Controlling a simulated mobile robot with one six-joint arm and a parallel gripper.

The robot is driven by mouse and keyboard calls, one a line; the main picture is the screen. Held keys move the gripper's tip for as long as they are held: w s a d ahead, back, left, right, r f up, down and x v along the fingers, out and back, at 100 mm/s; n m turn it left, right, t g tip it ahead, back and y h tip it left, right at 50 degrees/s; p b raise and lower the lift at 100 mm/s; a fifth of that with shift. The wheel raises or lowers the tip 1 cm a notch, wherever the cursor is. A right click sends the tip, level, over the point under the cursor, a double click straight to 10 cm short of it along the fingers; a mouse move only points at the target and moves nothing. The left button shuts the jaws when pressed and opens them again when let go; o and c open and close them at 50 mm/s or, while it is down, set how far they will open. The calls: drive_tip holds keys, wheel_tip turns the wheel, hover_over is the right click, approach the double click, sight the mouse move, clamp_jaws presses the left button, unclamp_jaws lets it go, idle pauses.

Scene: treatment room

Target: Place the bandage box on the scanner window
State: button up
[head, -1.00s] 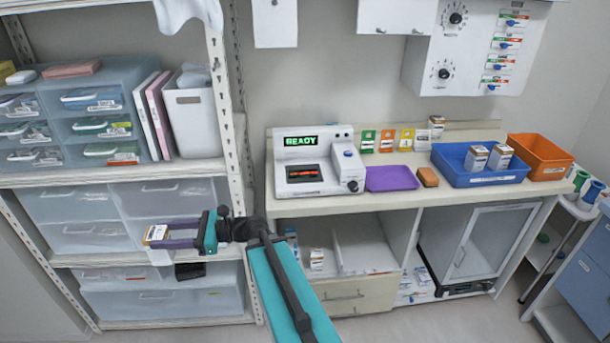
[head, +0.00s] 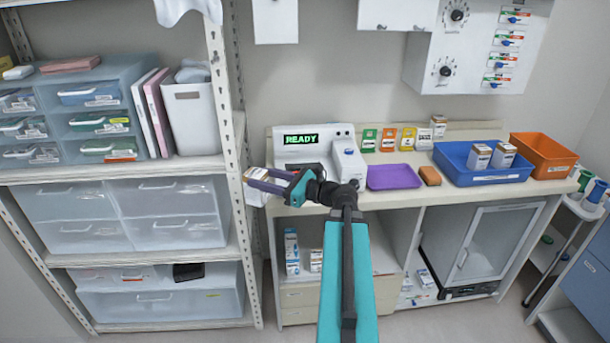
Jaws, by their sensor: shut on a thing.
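My gripper (head: 268,183) is shut on a small white and brown bandage box (head: 257,174). It holds the box in front of the left end of the counter, beside the shelf post. The scanner (head: 318,137) is a white machine on the counter with a green READY display. Its dark window (head: 304,166) is just right of the held box and is partly hidden by my gripper and arm. The box appears apart from the window.
A purple tray (head: 394,177), an orange-brown block (head: 430,176), a blue bin (head: 482,178) and an orange bin (head: 541,158) stand right of the scanner. The metal shelf post (head: 237,190) is close on the left. Several small boxes sit below the counter.

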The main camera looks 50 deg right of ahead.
drive_tip(key=s+d+r+m+t+h+b, duration=0.1)
drive_tip(key=s+d+r+m+h, duration=0.2)
drive_tip(key=s+d, duration=0.7)
drive_tip(key=d+h, duration=0.2)
drive_tip(key=d, duration=0.2)
drive_tip(key=shift+s+d+r+b, duration=0.2)
drive_tip(key=shift+d+r+b, duration=0.05)
drive_tip(key=shift+r+b, duration=0.1)
drive_tip(key=shift+w, duration=0.15)
drive_tip(key=w+d+p, duration=0.1)
drive_tip(key=w+d, duration=0.3)
drive_tip(key=w, duration=0.2)
drive_tip(key=w+d+f+p, duration=0.1)
drive_tip(key=w+d+p, duration=0.1)
drive_tip(key=w+d, duration=0.2)
drive_tip(key=w, duration=0.3)
drive_tip(key=shift+d+f, duration=0.3)
drive_tip(key=shift+w, duration=0.1)
drive_tip(key=shift+f+p, duration=0.6)
drive_tip(key=shift+f, duration=1.15)
